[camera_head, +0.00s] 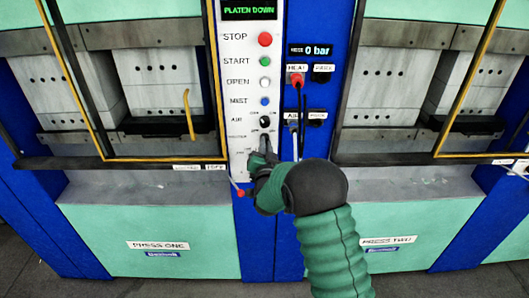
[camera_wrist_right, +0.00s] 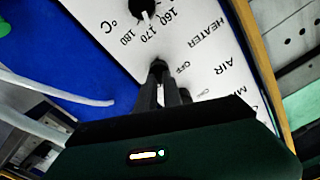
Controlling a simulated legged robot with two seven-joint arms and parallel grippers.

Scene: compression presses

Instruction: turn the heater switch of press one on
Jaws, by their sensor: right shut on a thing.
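The control panel of press one (camera_head: 237,140) is a white upright strip of buttons and switches. My right gripper (camera_head: 267,147) is at its lower part, just below the dark AIR switch (camera_head: 265,122). In the right wrist view its dark fingers (camera_wrist_right: 164,75) are closed on the small dark heater switch (camera_wrist_right: 158,65), beside a printed OFF and under the HEATER label (camera_wrist_right: 206,35). The fingers hide most of the switch, so I cannot tell its setting. My left gripper is in neither view.
A temperature dial (camera_wrist_right: 144,8) marked in °C is close to my fingers. The STOP button (camera_head: 265,39) and other buttons sit above. A red plug (camera_head: 297,79) with a dark cable hangs to the right. Yellow-edged guards (camera_head: 211,70) flank the panel.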

